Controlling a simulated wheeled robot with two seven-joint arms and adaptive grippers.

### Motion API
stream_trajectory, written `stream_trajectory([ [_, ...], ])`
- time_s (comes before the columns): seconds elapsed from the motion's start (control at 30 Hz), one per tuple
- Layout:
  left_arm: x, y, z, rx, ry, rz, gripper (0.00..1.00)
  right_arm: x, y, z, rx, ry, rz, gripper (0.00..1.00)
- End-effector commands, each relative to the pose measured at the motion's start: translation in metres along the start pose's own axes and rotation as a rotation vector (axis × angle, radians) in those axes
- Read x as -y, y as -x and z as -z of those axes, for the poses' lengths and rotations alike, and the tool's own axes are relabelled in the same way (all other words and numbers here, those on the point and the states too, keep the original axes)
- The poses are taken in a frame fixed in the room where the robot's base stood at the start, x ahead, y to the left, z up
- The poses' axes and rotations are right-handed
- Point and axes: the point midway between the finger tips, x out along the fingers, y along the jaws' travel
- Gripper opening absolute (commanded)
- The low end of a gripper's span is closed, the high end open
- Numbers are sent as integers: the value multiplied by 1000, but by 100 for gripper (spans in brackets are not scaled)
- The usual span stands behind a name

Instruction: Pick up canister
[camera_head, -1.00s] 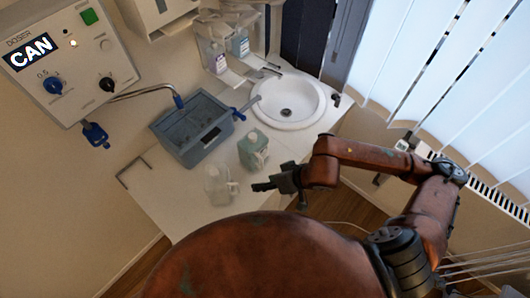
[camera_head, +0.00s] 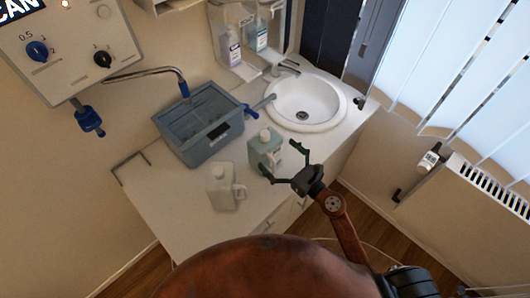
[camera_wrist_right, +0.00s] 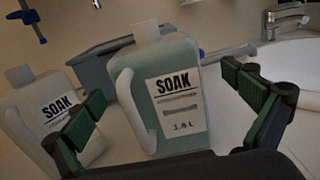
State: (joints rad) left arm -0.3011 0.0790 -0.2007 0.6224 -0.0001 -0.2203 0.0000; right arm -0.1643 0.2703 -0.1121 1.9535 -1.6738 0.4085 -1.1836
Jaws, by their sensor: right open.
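A green-tinted canister (camera_head: 265,150) with a pale cap stands upright on the white counter, in front of the sink. In the right wrist view the same canister (camera_wrist_right: 180,105) shows a SOAK label and a white handle. A second, whitish canister (camera_head: 223,188) stands to its left, and its SOAK label shows in the wrist view (camera_wrist_right: 50,112). My right gripper (camera_head: 283,163) is open and empty, with its fingers spread toward the green-tinted canister. In the wrist view the fingers frame that canister; contact cannot be told. My left gripper is not in view.
A grey-blue tub (camera_head: 200,125) stands behind the canisters, beside the round sink (camera_head: 305,100). Two pump bottles (camera_head: 246,40) hang on the wall behind. A doser box (camera_head: 72,48) is at upper left. The front left of the counter (camera_head: 160,205) is clear.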

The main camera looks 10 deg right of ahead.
Motion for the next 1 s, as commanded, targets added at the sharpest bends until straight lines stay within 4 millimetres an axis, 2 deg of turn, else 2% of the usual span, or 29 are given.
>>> stream_trajectory([
  [0.4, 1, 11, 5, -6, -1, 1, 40, -3, -52, -4, 0, 4, -3, 100],
  [0.67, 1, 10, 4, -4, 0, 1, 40, -4, -55, -3, -2, 5, -3, 100],
  [1.0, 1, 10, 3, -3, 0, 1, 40, -4, -55, -3, -1, 5, -4, 78],
])
